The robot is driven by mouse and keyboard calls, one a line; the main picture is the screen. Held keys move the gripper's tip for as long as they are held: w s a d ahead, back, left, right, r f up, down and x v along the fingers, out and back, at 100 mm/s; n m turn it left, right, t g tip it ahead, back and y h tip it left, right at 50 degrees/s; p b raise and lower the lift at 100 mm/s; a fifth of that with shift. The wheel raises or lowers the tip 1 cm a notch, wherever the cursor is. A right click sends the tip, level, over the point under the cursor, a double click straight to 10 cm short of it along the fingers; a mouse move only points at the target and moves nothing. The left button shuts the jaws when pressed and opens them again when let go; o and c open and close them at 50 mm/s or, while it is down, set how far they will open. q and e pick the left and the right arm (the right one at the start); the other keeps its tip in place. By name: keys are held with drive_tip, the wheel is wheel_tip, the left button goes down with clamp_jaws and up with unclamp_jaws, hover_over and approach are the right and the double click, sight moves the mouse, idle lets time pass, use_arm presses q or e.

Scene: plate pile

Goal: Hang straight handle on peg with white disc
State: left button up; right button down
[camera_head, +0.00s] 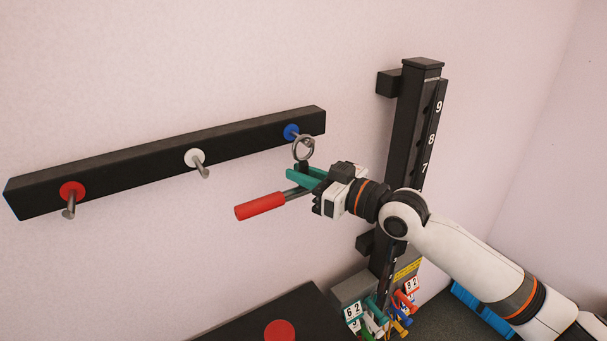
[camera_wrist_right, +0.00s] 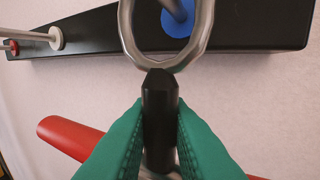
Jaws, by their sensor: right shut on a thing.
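My right gripper (camera_head: 303,182), with teal fingers, is shut on the black stem (camera_wrist_right: 160,110) of the handle. A metal ring (camera_head: 303,148) tops the stem, and a red grip (camera_head: 260,207) on a metal shaft sticks out to the left below the fingers. The ring is just below the blue disc peg (camera_head: 291,131); in the right wrist view the blue disc (camera_wrist_right: 178,20) shows through it. I cannot tell whether the ring is around that peg. The white disc peg (camera_head: 196,159) is empty, left of the gripper. My left gripper is out of view.
A black rail (camera_head: 130,170) on the wall carries the pegs, with an empty red disc peg (camera_head: 71,193) at its left end. A black numbered post (camera_head: 411,130) stands right of it. Several coloured items (camera_head: 385,318) and a black surface (camera_head: 245,322) lie below.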

sight(302, 167)
drive_tip(key=shift+r+p, duration=0.65)
drive_tip(key=shift+r, duration=0.45)
drive_tip(key=shift+s+d+p, duration=0.55)
drive_tip(key=shift+s+d, duration=0.15)
drive_tip(key=shift+s, duration=0.3)
drive_tip(key=s+d, duration=0.1)
drive_tip(key=s+d+p, duration=0.1)
drive_tip(key=s, duration=0.1)
drive_tip(key=s+d, duration=0.1)
drive_tip(key=shift+s, duration=0.15)
drive_tip(key=shift+a+f, duration=0.1)
drive_tip(key=shift+s+d+f, duration=0.3)
drive_tip(key=shift+s+d, duration=0.15)
drive_tip(key=shift+s, duration=0.25)
drive_tip(key=shift+s+d+f, duration=0.35)
drive_tip(key=shift+s+d, duration=0.15)
drive_tip(key=shift+s, duration=0.2)
drive_tip(key=shift+s+d+f, duration=0.3)
drive_tip(key=shift+s+d, duration=0.15)
drive_tip(key=shift+s, duration=0.25)
